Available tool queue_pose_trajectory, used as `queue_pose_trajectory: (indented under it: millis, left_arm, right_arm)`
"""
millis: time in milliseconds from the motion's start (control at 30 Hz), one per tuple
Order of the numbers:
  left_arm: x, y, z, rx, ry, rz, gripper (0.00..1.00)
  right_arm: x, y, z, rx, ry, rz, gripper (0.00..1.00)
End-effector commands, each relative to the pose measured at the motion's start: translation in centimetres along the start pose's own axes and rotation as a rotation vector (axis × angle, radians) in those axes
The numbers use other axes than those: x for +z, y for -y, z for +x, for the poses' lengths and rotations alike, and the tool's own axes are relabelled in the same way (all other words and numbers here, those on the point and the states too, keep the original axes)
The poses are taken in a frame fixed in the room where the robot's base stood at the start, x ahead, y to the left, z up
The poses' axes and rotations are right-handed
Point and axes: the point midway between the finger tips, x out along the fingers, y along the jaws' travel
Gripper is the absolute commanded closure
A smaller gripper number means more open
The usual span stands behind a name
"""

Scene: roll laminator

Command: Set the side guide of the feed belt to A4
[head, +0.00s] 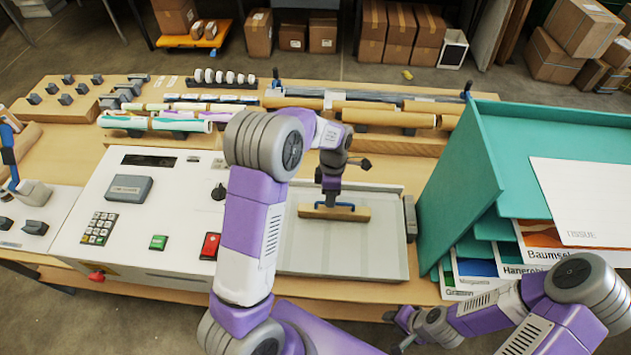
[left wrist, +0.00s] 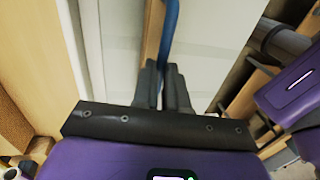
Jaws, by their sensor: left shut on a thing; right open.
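The side guide (head: 352,214) is a wooden bar with a blue handle (head: 346,206), lying across the pale feed belt (head: 340,252) near its far end. In the left wrist view the bar (left wrist: 153,32) and the blue handle (left wrist: 170,30) run up from my fingers. My left gripper (head: 331,196) is shut on the blue handle, above the bar; its fingers also show in the left wrist view (left wrist: 163,88). My right gripper (head: 397,325) is open and empty, low at the right, off the table's front edge. I cannot make out any A4 mark.
A white control panel (head: 140,220) with keypad, green and red buttons stands left of the belt. A teal shelf (head: 470,165) with paper packs stands close on the right. Rolls (head: 365,112) lie on a rack behind. The belt's front part is clear.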

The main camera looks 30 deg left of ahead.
Motion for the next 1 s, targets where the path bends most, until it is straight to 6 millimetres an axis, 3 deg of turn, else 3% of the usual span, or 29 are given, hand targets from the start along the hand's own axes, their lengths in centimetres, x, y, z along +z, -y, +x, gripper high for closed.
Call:
queue_pose_trajectory:
  millis: [133, 400, 433, 600, 867, 1000]
  left_arm:
    - [0.9, 1.0, 0.1, 0.004, -0.005, 0.02, 1.0]
    - [1.0, 1.1, 0.2, -0.001, -0.006, 0.021, 1.0]
    - [1.0, 1.1, 0.2, -0.002, -0.006, 0.021, 0.86]
    - [0.9, 1.1, 0.2, -0.001, -0.006, 0.019, 0.62]
    - [0.9, 1.0, 0.1, 0.003, -0.004, 0.018, 0.62]
    - [0.9, 0.9, -1.1, 0.008, -0.003, 0.018, 0.62]
  right_arm:
    - [0.0, 0.0, 0.0, 0.0, 0.0, 0.0, 0.57]
    - [0.0, 0.0, 0.0, 0.0, 0.0, 0.0, 0.57]
    - [0.0, 0.0, 0.0, 0.0, 0.0, 0.0, 0.57]
    - [0.0, 0.0, 0.0, 0.0, 0.0, 0.001, 0.57]
    - [0.0, 0.0, 0.0, 0.0, 0.0, 0.0, 0.57]
    - [0.0, -0.1, 0.1, 0.0, 0.0, 0.0, 0.57]
